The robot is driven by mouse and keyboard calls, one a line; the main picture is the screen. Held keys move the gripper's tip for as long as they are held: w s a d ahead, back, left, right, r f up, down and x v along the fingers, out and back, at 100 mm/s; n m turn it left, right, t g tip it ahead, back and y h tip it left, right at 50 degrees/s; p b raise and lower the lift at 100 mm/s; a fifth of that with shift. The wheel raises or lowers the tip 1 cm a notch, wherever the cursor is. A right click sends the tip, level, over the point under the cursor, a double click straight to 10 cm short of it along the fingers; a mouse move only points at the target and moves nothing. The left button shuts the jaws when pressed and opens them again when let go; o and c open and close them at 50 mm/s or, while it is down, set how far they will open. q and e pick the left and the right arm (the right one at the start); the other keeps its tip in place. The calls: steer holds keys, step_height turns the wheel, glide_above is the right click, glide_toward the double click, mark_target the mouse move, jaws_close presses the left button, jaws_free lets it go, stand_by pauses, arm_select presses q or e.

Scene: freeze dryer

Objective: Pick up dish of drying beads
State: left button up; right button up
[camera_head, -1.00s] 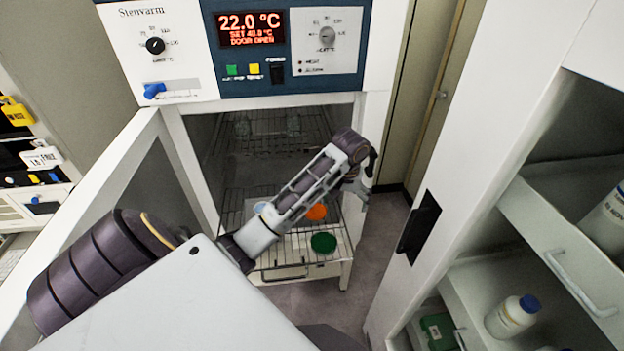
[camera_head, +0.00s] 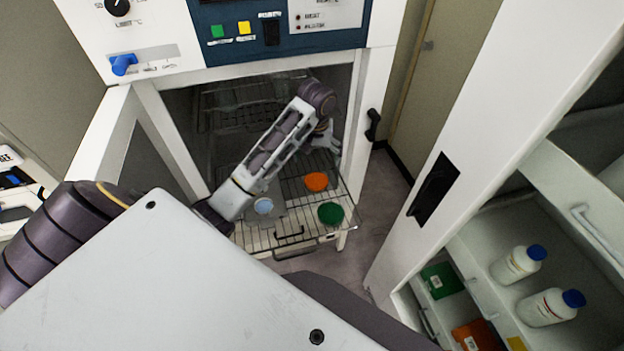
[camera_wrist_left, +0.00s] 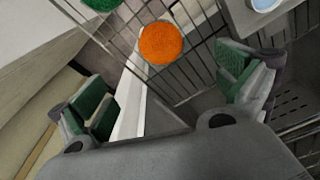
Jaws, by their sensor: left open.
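Three shallow dishes sit on a pulled-out wire rack (camera_head: 262,238) of the open oven: an orange-filled dish (camera_head: 316,182), a green-filled dish (camera_head: 330,213) and a pale blue dish (camera_head: 264,206). The orange one looks grainy like beads; I cannot tell the contents of the others for sure. My left gripper (camera_head: 328,142) is open and empty, beyond the orange dish in the head view. In the left wrist view, the gripper (camera_wrist_left: 172,98) has its green-padded fingers spread wide. The orange dish (camera_wrist_left: 161,43) lies ahead of the gap between them, not touched. My right gripper is out of view.
The oven's white door (camera_head: 112,150) stands open at left, and its right post (camera_head: 365,125) is close to my gripper. At right is an open cabinet with white bottles (camera_head: 548,307) and a green box (camera_head: 441,280). Another rack is deeper inside the oven.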

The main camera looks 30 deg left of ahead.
arm_select(q)
steer(key=shift+d, duration=0.2)
steer(key=shift+a+f, duration=0.1)
steer(key=shift+a, duration=0.1)
steer(key=shift+w+f, duration=0.1)
steer(key=shift+f, duration=0.05)
steer(key=b, duration=0.1)
glide_above(317, 180)
steer(key=shift+s+d+f, duration=0.1)
steer(key=shift+s+f, duration=0.1)
steer(key=shift+f, duration=1.8)
steer(key=shift+s+d+f, duration=0.1)
steer(key=shift+s+f, duration=0.05)
steer(key=shift+f, duration=1.85)
